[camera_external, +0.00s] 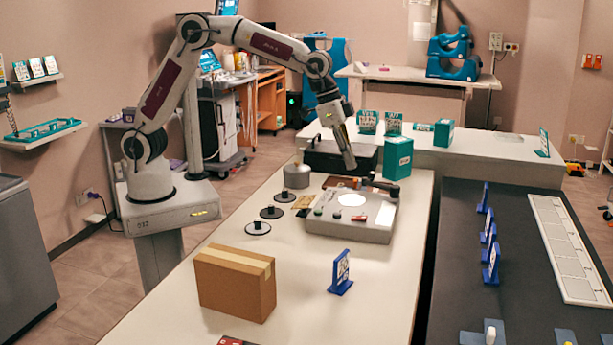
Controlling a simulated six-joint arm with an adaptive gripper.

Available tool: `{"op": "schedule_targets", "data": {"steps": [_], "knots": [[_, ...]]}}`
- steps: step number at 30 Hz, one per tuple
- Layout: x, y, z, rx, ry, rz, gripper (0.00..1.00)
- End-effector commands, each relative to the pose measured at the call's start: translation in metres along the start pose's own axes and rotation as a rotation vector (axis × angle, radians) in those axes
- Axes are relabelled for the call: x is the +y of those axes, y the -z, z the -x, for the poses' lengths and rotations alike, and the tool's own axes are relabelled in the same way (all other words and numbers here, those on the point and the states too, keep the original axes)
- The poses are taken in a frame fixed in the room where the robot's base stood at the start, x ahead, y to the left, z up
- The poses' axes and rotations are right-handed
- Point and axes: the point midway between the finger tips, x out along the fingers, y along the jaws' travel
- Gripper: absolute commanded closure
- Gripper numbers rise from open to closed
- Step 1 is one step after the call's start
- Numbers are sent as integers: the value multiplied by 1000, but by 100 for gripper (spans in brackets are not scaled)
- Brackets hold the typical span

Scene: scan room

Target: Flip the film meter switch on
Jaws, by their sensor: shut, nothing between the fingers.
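A low grey device (352,226), which looks like the film meter, sits on the white table (290,310). It has a bright round disc on top, small red and dark controls at its front left, and a black arm-like part (393,190) at its back right. I cannot tell which control is the switch or how it is set. My gripper (349,164) points down above the back of the device, in front of a black case. It is shut and empty, and looks apart from the device.
A cardboard box (235,282) and a blue stand (341,274) are on the table in front. Several black discs (258,228) and a metal pot (296,176) lie left of the device. A black case (322,154) and a green box (398,158) stand behind it.

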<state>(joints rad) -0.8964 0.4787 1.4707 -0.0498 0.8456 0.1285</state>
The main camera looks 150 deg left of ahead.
Motion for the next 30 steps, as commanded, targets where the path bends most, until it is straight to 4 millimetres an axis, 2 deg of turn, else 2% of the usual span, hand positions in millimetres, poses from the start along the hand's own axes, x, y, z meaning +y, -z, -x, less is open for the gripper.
{"op": "schedule_targets", "data": {"steps": [17, 23, 30], "knots": [[1, -2, -7, -3, -1, -9, 100], [1, -2, -24, -5, -1, -9, 100], [1, -2, -55, -5, -1, -9, 100]]}}
